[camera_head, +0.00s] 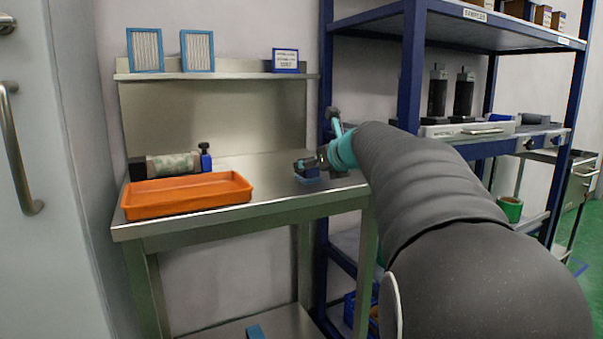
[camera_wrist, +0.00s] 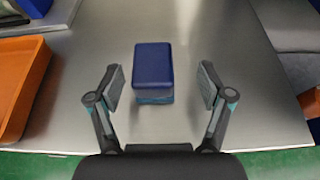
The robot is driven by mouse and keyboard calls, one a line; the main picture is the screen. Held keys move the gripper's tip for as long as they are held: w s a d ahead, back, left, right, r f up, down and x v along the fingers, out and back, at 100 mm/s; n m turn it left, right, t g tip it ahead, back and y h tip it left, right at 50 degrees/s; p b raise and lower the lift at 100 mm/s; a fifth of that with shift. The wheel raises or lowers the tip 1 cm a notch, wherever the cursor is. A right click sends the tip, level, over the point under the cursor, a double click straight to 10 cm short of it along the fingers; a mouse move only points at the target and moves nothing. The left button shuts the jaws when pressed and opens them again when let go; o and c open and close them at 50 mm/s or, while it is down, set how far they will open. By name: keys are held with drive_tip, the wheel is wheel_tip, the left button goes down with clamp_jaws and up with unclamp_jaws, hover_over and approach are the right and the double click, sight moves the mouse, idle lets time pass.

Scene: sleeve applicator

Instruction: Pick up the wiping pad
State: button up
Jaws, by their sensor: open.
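The wiping pad (camera_wrist: 153,64) is a small block with a dark blue top and a lighter teal lower part. It sits on the steel table (camera_head: 262,197), near the right end, and also shows in the head view (camera_head: 308,178). My gripper (camera_wrist: 161,85) is open, with one finger on each side of the pad and a gap on both sides. The fingers do not touch it in the wrist view. In the head view my gripper (camera_head: 310,164) is just over the pad and partly hides it.
An orange tray (camera_head: 185,197) lies on the table's left front. Behind it is a camouflage-patterned cylinder (camera_head: 172,165) with a blue and black fitting. A blue-framed shelving unit (camera_head: 412,65) stands to the right. The table between tray and pad is clear.

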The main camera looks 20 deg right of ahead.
drive_tip(key=shift+a+x, duration=0.2)
drive_tip(key=shift+x, duration=1.1)
drive_tip(key=shift+a+x, duration=0.2)
drive_tip(key=shift+x, duration=1.15)
drive_tip(key=shift+r, duration=0.2)
drive_tip(key=c, duration=1.3)
